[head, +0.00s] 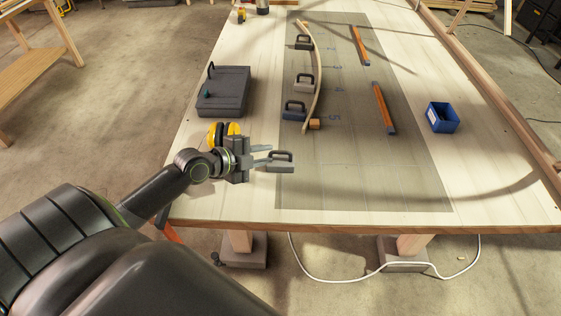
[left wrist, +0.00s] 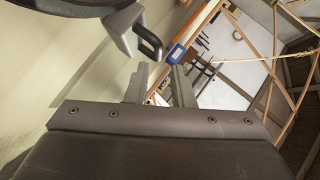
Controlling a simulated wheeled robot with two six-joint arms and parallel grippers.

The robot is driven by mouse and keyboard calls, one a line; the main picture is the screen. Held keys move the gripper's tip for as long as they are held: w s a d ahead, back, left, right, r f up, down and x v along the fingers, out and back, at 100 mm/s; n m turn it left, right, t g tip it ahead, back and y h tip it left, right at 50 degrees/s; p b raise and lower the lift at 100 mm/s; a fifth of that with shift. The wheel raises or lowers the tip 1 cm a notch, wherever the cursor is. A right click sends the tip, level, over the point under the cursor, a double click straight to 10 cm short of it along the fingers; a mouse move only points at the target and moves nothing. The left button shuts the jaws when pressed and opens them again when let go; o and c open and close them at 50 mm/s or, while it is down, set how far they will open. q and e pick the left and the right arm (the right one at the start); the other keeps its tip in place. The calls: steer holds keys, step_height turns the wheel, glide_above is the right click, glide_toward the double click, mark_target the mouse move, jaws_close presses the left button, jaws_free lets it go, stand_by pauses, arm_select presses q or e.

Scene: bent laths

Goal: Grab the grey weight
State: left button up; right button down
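A grey weight (head: 281,167) with a dark loop handle stands on the near part of the table, just right of my left gripper (head: 264,154). The gripper's two fingers point at this weight. In the left wrist view the fingers (left wrist: 159,86) are apart with nothing between them, and the weight's handle (left wrist: 150,42) is beyond them at the upper left. Whether a finger touches the weight cannot be told. Further weights stand along the bent lath (head: 318,82): a dark one (head: 303,44), a paler grey one (head: 304,86) and a bluish one (head: 292,114). My right gripper is not in view.
A dark case (head: 223,92) lies at the table's left. Yellow and black headphones (head: 218,132) are close behind my left gripper. Two orange-brown bars (head: 384,108) (head: 360,45) and a blue bin (head: 442,118) are to the right. The grey mat's (head: 365,180) near part is clear.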

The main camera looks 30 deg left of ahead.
mark_target(278, 152)
arm_select(q)
steer(key=p+x, duration=0.1)
steer(key=x, duration=0.3)
steer(key=shift+w+f+p, duration=0.15)
steer(key=shift+f+p, duration=0.1)
steer(key=shift+p, duration=0.15)
steer(key=shift+w+f, duration=0.2)
steer(key=shift+w, duration=0.05)
jaws_close()
steer(key=shift+s+f, duration=0.1)
stand_by(0.8)
